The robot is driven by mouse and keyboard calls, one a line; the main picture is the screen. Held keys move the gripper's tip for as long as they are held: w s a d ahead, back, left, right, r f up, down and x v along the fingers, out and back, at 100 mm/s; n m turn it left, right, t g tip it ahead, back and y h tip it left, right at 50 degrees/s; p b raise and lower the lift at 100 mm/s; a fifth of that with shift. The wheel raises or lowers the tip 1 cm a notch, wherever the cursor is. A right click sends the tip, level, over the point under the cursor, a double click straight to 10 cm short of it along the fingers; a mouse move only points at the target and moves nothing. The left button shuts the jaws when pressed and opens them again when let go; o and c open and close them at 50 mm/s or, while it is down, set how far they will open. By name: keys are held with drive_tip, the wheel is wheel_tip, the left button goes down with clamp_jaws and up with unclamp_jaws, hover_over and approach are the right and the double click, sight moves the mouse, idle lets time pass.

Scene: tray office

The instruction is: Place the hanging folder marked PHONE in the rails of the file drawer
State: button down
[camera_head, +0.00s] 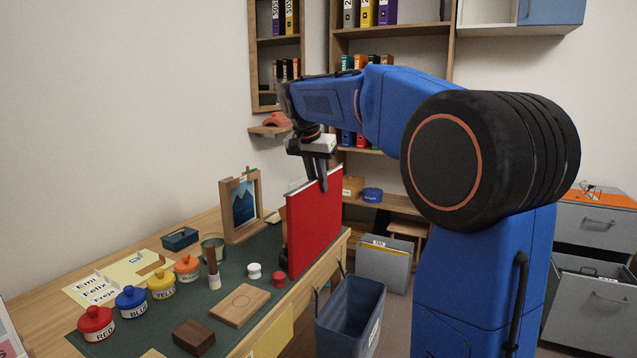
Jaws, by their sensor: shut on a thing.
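A red folder (314,226) with a pale top edge stands upright over the right end of the desk. No PHONE marking can be read on it from here. My gripper (322,184) points down and is shut on the folder's top edge. A grey file cabinet (597,222) stands at the far right, partly out of frame. Its lower drawer (590,305) looks pulled out. Its rails cannot be made out.
The wooden desk holds several colored labelled jars, including a red one (96,324), a picture frame (241,205) and wooden blocks (240,305). A blue-grey bin (350,315) and grey box (383,265) stand on the floor beside it. Shelves line the back wall.

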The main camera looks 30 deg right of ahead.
drive_tip(key=c, duration=1.7)
unclamp_jaws()
drive_tip(key=shift+f, duration=0.1)
drive_tip(key=v, duration=1.2)
drive_tip(key=shift+d+r, duration=0.1)
drive_tip(key=shift+r, duration=0.1)
